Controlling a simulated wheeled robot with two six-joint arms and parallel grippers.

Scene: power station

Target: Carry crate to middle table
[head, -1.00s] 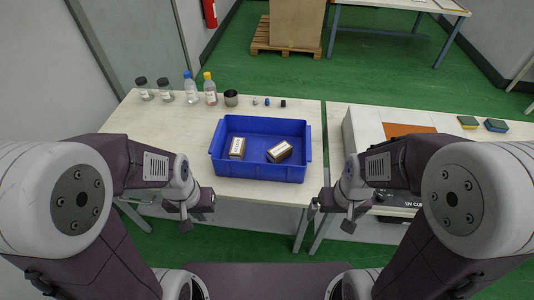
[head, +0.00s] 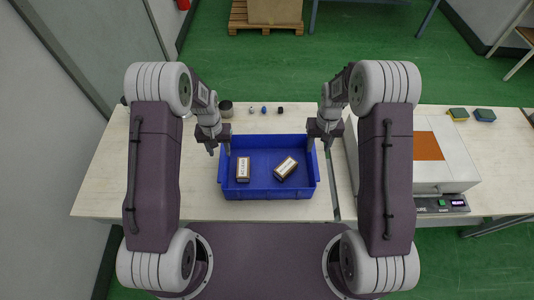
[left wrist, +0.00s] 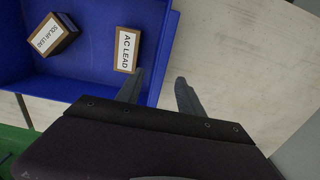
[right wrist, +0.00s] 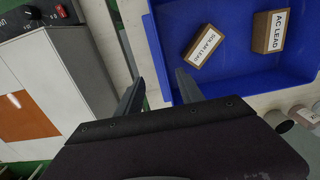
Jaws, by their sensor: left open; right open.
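The blue crate (head: 262,190) sits on the left pale table (head: 95,190). Inside it lie two small boxes, the AC LEAD box (head: 243,169) and the SOLAR LEAD box (head: 286,168). My left gripper (head: 219,152) is open above the crate's left rim; in the left wrist view its fingers (left wrist: 158,90) lie near the crate wall (left wrist: 165,50). My right gripper (head: 320,147) is open above the right rim; in the right wrist view its fingers (right wrist: 158,88) lie near the crate wall (right wrist: 155,50). Neither gripper visibly holds the crate.
A UV curing machine (head: 455,165) with an orange window stands on the adjoining table to the right. A dark cup (head: 226,109) and small items (head: 265,110) stand behind the crate. Sponges (head: 484,115) lie at the right back. A pallet (head: 262,18) stands on the green floor behind.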

